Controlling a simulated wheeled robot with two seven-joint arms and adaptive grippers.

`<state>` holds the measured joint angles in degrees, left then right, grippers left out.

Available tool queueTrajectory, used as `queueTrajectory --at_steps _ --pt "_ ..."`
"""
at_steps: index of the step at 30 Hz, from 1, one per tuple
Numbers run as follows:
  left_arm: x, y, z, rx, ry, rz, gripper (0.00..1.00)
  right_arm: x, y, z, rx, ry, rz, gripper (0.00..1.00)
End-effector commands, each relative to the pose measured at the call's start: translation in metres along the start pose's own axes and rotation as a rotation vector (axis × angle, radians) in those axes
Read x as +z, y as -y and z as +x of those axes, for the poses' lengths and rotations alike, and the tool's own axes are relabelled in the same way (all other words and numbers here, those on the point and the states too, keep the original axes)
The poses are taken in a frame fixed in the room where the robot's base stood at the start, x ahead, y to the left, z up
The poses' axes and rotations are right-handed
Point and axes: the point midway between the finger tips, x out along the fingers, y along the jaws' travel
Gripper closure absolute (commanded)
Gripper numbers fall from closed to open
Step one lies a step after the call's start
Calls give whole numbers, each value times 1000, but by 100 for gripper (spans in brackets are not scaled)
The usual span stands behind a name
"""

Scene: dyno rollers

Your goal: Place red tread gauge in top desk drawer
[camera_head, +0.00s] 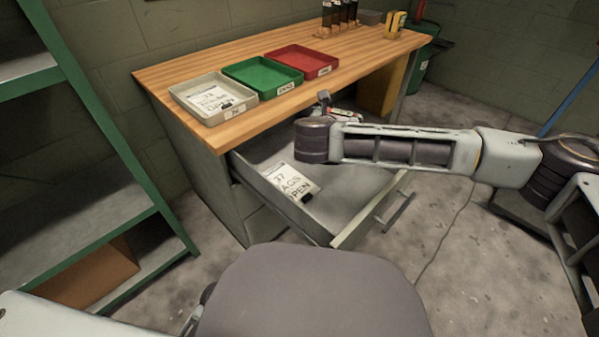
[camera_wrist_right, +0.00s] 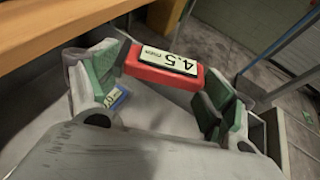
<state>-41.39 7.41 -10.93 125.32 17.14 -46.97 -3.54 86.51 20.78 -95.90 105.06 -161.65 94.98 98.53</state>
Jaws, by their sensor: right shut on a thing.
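The red tread gauge (camera_wrist_right: 160,74), with a white "4.5 mm" label, is between the green-padded fingers of my right gripper (camera_wrist_right: 165,72), which is shut on it. In the head view, my right gripper (camera_head: 334,108) is over the back part of the open top desk drawer (camera_head: 290,207), near the desk's front edge; my arm hides much of it and of the gauge. The wrist view shows the gauge above the pale drawer floor. A white printed card (camera_head: 290,184) lies in the drawer's left part. My left gripper is out of view.
The wooden desk top (camera_head: 160,80) holds a grey tray (camera_head: 240,106), a green tray (camera_head: 262,91) and a red tray (camera_head: 302,75). A blue labelled item (camera_wrist_right: 116,97) shows beside the left finger in the wrist view. A green shelf (camera_head: 120,150) stands at left.

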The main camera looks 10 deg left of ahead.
Motion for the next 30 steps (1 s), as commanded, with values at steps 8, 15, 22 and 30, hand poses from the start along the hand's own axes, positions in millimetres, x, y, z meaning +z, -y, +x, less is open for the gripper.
queueTrajectory --at_steps 8,15,22,30 --pt "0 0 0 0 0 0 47 0 0 0 -1 1 0 41" --pt "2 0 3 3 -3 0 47 -10 0 4 -2 0 0 41" --pt "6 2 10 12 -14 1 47 -39 0 16 -2 -1 -1 41" --pt "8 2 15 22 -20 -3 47 -58 0 24 -1 0 1 41"
